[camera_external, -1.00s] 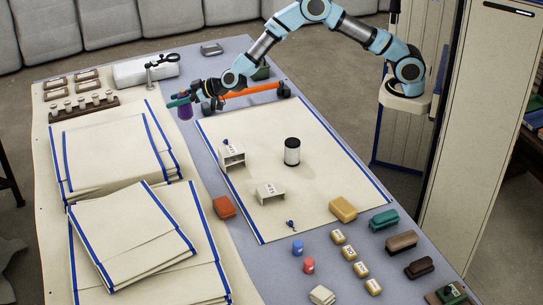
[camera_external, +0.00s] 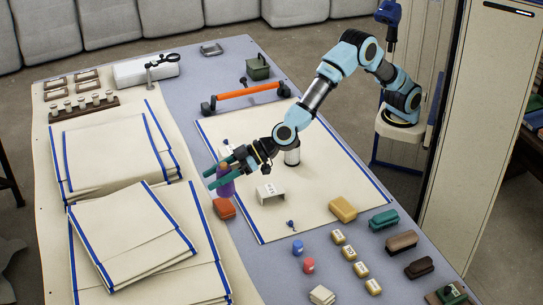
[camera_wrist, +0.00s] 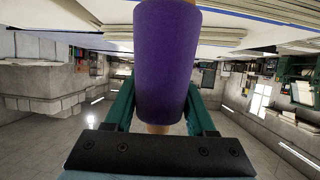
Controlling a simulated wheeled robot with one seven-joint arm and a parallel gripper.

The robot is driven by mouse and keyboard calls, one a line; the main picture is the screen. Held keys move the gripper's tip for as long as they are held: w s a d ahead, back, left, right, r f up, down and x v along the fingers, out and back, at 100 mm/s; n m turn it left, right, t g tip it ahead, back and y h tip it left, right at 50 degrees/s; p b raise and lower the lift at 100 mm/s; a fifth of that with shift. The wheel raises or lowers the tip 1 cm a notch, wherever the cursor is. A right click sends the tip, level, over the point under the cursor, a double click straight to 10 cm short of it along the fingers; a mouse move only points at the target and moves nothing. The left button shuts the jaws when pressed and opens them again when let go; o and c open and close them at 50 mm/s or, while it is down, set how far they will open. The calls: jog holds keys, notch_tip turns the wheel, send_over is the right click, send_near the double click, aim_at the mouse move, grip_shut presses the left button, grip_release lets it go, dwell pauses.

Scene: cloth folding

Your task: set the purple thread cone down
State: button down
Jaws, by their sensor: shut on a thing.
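The purple thread cone (camera_external: 225,186) is held between the green fingers of my gripper (camera_external: 222,176), over the left edge of the cream cloth with blue borders (camera_external: 320,195). In the wrist view the cone (camera_wrist: 167,60) fills the space between the two green fingers (camera_wrist: 160,108), which press on it from both sides. It stands about upright in the external view. I cannot tell whether its base is touching the table or just above it.
An orange-red block (camera_external: 224,208) lies close below the cone. A white numbered stand (camera_external: 270,193) is to its right, and a black-and-white cylinder (camera_external: 292,156) is partly behind my arm. Stacks of folded cloth (camera_external: 130,235) lie on the left.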

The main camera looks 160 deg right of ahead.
jog(key=shift+t, duration=0.3)
jog(key=shift+w+a+f+b, duration=0.35)
jog(key=shift+a+f, duration=0.3)
jog(key=shift+f, duration=1.8)
jog(key=shift+w+a+f+b, duration=0.35)
jog(key=shift+a+f, duration=0.25)
jog(key=shift+f, duration=1.8)
jog(key=shift+w+a+f+b, duration=0.3)
jog(key=shift+a+f, duration=0.35)
jog(key=shift+f, duration=1.8)
jog(key=shift+f, duration=0.15)
jog(key=shift+c, duration=1.1)
grip_release()
